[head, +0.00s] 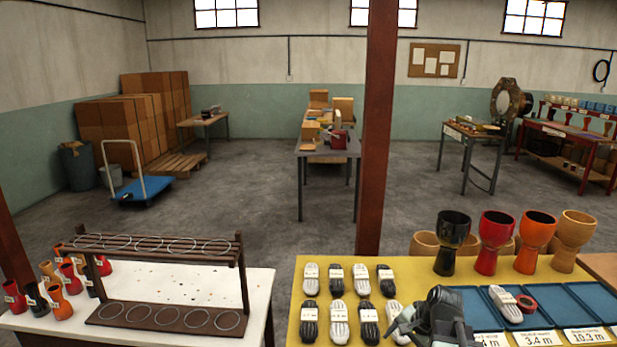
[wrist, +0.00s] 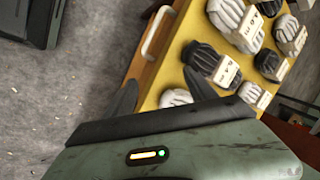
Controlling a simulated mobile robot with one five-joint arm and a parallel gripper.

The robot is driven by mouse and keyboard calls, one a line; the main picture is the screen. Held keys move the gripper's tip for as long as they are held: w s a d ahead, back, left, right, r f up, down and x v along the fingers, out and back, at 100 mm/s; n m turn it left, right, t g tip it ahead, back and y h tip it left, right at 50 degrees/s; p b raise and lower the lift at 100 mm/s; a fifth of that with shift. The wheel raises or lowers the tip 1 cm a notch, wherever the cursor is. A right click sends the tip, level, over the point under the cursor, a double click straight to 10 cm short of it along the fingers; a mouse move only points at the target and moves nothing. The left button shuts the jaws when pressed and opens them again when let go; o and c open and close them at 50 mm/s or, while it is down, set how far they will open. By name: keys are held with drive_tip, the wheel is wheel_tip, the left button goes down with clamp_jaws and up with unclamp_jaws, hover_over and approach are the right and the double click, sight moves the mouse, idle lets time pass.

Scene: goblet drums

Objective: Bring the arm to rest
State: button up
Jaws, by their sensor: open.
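My gripper (head: 408,322) is at the front of the yellow table (head: 300,290) in the head view, beside the labelled cord bundles. In the wrist view my gripper (wrist: 160,92) shows two dark fingers spread apart with nothing between them. Beyond them lie the table's edge and several black and white bundles. The nearest white bundle (wrist: 176,98) is seen between the fingers; I cannot tell the height above it. My arm hides part of the table front and of the left blue tray.
Goblet drums (head: 496,240) stand behind. A wooden rack (head: 160,318) and small drums stand on the white table (head: 262,285) at left.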

drive_tip(key=s+a+f+n+g+h, duration=0.2)
drive_tip(key=s+a+n, duration=0.2)
drive_tip(key=a+n, duration=0.6)
wheel_tip(320, 180, down, 10)
drive_tip(key=s+a+f+g+b, duration=0.1)
drive_tip(key=s+b, duration=0.2)
drive_tip(key=b, duration=0.8)
wheel_tip(320, 180, up, 19)
drive_tip(key=p, duration=1.8)
drive_tip(key=shift+w+a+h+p, duration=0.15)
drive_tip(key=shift+h+p, duration=0.25)
